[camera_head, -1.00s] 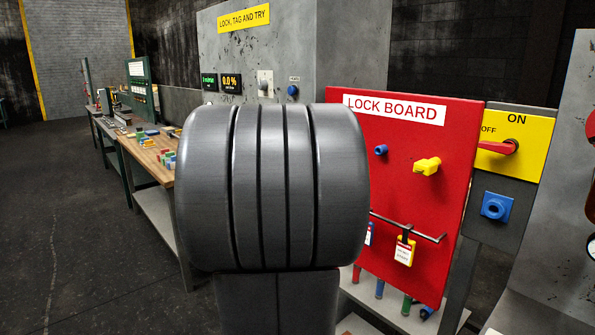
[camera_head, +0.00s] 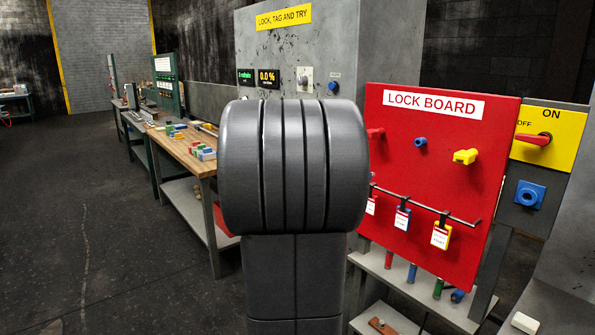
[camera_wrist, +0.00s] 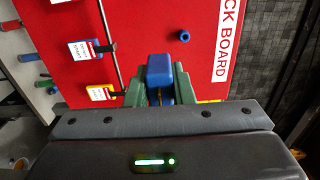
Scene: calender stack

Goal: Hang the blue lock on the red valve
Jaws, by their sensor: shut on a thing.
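In the wrist view my gripper (camera_wrist: 160,88) has green fingers shut on the blue lock (camera_wrist: 160,70), in front of the red lock board. In the head view my own arm hides the gripper and the lock. The lock board (camera_head: 400,225) stands right of the arm. The bare peg also shows in the wrist view (camera_wrist: 184,36). I cannot make out a red valve in either view now.
Tags hang on a rail (camera_head: 460,219) low on the board. A yellow switch panel (camera_head: 558,152) with a red handle and a blue socket (camera_head: 529,195) stand to the right. A workbench (camera_head: 190,150) stands left, with open dark floor (camera_head: 120,240) before it.

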